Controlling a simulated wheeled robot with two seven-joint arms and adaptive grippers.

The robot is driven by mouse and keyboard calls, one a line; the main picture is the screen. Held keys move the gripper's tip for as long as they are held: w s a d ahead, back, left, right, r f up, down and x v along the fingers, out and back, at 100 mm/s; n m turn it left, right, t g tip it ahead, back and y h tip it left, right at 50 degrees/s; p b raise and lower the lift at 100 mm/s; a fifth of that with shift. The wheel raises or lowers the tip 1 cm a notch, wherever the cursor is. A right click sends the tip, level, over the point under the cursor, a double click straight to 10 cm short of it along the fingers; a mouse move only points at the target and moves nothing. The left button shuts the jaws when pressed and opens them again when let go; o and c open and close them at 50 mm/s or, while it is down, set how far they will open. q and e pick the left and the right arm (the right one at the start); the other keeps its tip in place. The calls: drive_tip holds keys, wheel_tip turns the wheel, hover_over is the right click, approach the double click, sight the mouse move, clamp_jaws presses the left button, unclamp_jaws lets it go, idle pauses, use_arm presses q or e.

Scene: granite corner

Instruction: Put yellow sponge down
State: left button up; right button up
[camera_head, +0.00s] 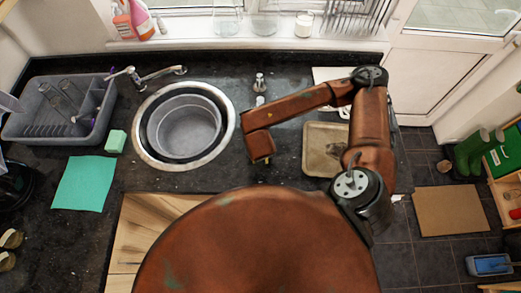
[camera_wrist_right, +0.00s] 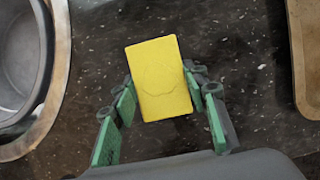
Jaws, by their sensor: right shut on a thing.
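The yellow sponge (camera_wrist_right: 159,72) fills the middle of the right wrist view, between the green-padded fingers of my right gripper (camera_wrist_right: 165,98). The gripper is shut on its sides. Dark speckled granite counter (camera_wrist_right: 255,70) shows beneath it; I cannot tell whether the sponge touches it. In the head view my right arm reaches over the counter, with its wrist between the round sink (camera_head: 232,130) and a brown tray (camera_head: 309,162). There the arm hides most of the gripper and the sponge. My left gripper is not in view.
A grey dish rack (camera_head: 32,112), a pale green sponge (camera_head: 115,141) and a teal cloth (camera_head: 84,184) lie left of the sink. A tap (camera_head: 150,76) and a soap dispenser (camera_head: 259,82) stand behind. Bare counter lies between sink and tray.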

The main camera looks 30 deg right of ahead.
drive_tip(key=o, duration=0.9)
drive_tip(key=shift+o, duration=0.2)
drive_tip(key=v, duration=1.2)
